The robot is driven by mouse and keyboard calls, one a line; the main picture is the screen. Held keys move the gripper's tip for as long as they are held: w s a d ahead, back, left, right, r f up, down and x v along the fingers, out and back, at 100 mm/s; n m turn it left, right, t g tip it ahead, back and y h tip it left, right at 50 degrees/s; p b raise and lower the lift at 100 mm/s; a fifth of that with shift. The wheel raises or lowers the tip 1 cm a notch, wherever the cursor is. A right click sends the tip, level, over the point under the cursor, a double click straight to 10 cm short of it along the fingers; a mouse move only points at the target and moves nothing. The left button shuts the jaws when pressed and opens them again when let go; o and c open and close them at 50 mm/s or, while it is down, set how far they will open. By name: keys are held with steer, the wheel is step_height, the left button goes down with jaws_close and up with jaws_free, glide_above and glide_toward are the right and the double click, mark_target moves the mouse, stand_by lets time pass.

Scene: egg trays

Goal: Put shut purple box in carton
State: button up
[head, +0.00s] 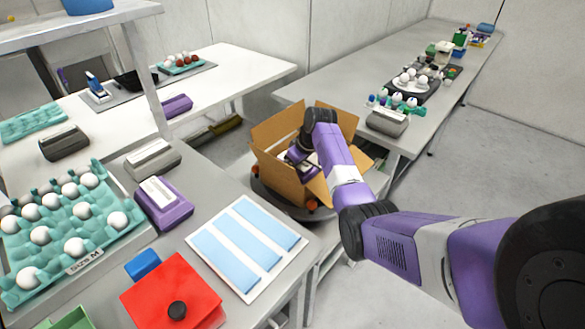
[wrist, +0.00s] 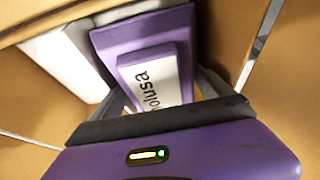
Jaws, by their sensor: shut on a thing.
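The open cardboard carton (head: 279,181) stands on a dark round stand between the tables, flaps up. My arm reaches down into it, and my gripper (head: 303,153) is mostly hidden by the arm and carton walls. In the wrist view my gripper (wrist: 165,95) is shut on a shut purple box (wrist: 118,52) with a white lettered label. The box is inside the carton, beside a pale box (wrist: 62,62) to its left. I cannot tell whether the held box rests on the carton's floor. Brown carton walls (wrist: 35,112) surround both boxes.
Another purple box (head: 165,204) lies on the near table, beside a grey box (head: 151,158) and a teal egg tray (head: 100,262). A red box (head: 172,291) and a blue-striped white panel (head: 213,213) are in front. A grey box (head: 386,122) sits on the right table.

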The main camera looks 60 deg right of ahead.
steer(key=shift+s+a+f, duration=0.2)
steer(key=shift+a+f, duration=0.05)
steer(key=shift+f, duration=0.3)
steer(key=o, duration=1)
steer(key=shift+s, duration=0.1)
steer(key=v, duration=0.5)
steer(key=w+v, duration=0.1)
steer(key=v, duration=0.2)
steer(key=shift+s+d+r, duration=0.15)
steer(key=shift+d+r, duration=0.05)
steer(key=shift+r, duration=0.25)
